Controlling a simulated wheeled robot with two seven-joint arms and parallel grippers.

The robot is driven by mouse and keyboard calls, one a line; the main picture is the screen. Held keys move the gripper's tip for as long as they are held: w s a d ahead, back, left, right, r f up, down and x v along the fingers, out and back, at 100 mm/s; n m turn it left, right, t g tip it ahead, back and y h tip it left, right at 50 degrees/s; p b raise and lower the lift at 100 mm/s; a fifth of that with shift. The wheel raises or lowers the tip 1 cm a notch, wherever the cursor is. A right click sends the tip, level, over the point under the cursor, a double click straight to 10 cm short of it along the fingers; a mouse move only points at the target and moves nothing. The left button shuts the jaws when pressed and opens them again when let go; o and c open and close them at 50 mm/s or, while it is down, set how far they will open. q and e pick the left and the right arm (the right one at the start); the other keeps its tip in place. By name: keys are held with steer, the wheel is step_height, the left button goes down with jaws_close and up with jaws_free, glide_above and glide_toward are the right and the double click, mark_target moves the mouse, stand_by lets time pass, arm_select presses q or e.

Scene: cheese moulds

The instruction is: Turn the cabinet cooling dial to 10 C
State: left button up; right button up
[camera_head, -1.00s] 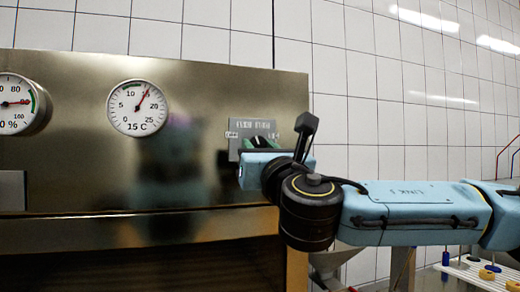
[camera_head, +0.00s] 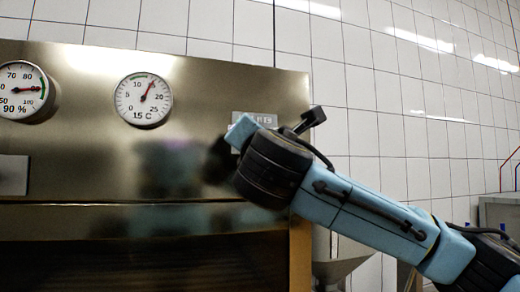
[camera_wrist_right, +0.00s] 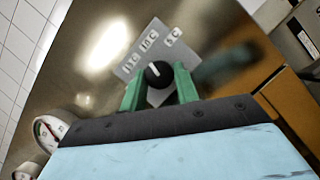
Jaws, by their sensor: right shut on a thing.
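The cooling dial (camera_wrist_right: 157,74) is a black knob with a white pointer mark on a grey plate (camera_wrist_right: 160,97) labelled 15 C, 10 C and 5 C. In the right wrist view its mark points up-left, between the 15 C and 10 C labels. My right gripper (camera_wrist_right: 158,82) has green fingers on both sides of the knob and is shut on it. In the head view my right wrist hides the knob and fingers; only the top of the plate (camera_head: 254,117) shows. My left gripper is in neither current view.
The steel cabinet front (camera_head: 85,140) carries a round temperature gauge (camera_head: 143,100) marked 15 C and a humidity gauge (camera_head: 22,90) marked 90 %. A white tiled wall (camera_head: 390,120) stands to the right. A metal funnel shape (camera_head: 340,265) is below my right arm.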

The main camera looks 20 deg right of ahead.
steer(key=shift+m+g+h, duration=0.3)
steer(key=shift+m+h, duration=0.1)
steer(key=shift+m, duration=0.4)
steer(key=shift+m+b, duration=0.3)
steer(key=o, duration=0.9)
steer(key=shift+o, duration=0.2)
steer(key=b+v, duration=0.3)
steer(key=v, duration=1)
steer(key=shift+s+b, duration=0.2)
steer(key=shift+b, duration=0.15)
steer(key=shift+a, duration=0.1)
